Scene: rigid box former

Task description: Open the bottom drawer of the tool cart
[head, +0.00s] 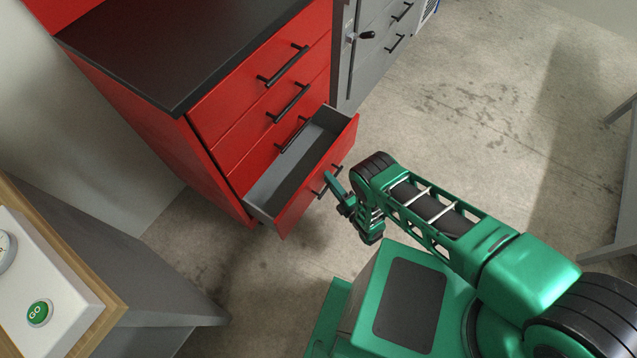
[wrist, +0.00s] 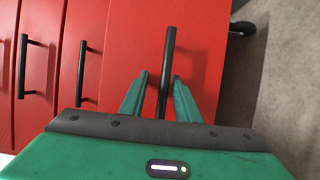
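The red tool cart (head: 160,130) stands at upper left in the head view, with a black top and black bar handles. Its bottom drawer (head: 312,190) is pulled out, and its grey inside looks empty. The drawers above it are shut. My gripper (head: 332,183) is at the bottom drawer's front. In the wrist view, the bottom drawer's black handle (wrist: 170,50) runs between the two green fingers of my gripper (wrist: 160,77). The fingers are apart, with a gap visible on the handle's left side, so they are around it and not clamped.
A grey cabinet (head: 362,62) stands beyond the cart. A wood-topped bench (head: 98,300) with a white box and green GO button (head: 39,313) is at lower left. A grey table leg (head: 628,190) shows at the right edge. The concrete floor (head: 480,120) right of the cart is clear.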

